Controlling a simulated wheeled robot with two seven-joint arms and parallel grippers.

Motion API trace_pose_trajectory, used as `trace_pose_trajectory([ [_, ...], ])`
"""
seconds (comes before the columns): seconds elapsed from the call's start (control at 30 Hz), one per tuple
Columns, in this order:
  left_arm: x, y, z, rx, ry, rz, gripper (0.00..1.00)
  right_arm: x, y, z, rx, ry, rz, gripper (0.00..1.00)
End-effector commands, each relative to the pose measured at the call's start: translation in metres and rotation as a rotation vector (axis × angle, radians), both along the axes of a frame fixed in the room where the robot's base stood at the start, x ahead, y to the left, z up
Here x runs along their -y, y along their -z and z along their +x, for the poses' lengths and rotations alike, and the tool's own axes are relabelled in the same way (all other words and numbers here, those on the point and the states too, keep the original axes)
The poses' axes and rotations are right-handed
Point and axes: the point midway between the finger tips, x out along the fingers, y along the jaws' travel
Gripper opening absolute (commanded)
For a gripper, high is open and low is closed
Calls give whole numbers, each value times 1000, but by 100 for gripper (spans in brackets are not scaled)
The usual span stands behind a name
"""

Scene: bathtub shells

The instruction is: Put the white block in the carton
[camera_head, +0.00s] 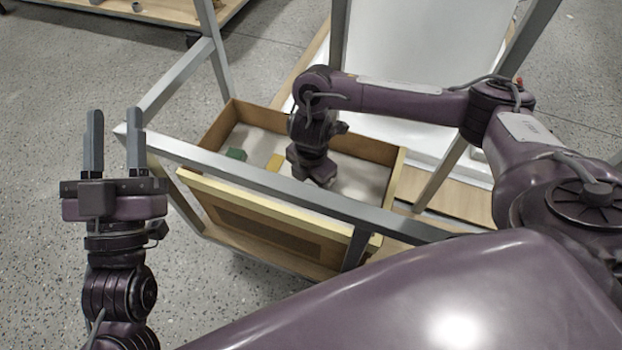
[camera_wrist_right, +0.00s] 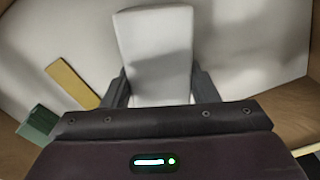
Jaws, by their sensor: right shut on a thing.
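The white block (camera_wrist_right: 155,50) fills the top middle of the right wrist view, between the two fingers of my right gripper (camera_wrist_right: 157,88). The right gripper is shut on it. In the head view my right gripper (camera_head: 318,178) reaches down inside the carton (camera_head: 213,130), an open brown box with a pale floor. The block is mostly hidden there by the gripper. My left gripper (camera_head: 114,142) is open and empty, fingers pointing up, on the left outside the carton.
A green block (camera_head: 236,154) and a yellow block (camera_head: 275,162) lie on the carton floor, left of my right gripper. A grey metal frame bar (camera_head: 250,178) crosses in front of the carton. Speckled floor (camera_head: 60,60) is clear at the left.

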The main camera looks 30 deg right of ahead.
Motion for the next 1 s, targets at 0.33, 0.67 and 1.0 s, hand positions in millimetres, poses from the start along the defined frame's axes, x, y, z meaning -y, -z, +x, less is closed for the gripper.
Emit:
trace_pose_trajectory([
  [0.33, -1, -3, -1, 14, -1, -5, 36, 0, 1, 0, 0, 0, 0, 75],
  [0.67, 2, 6, 3, -36, 1, 15, 36, 0, -3, 0, 0, 0, 0, 75],
  [1.0, 12, 83, 14, -373, 13, 150, 36, 0, -19, 0, 1, -1, -1, 75],
])
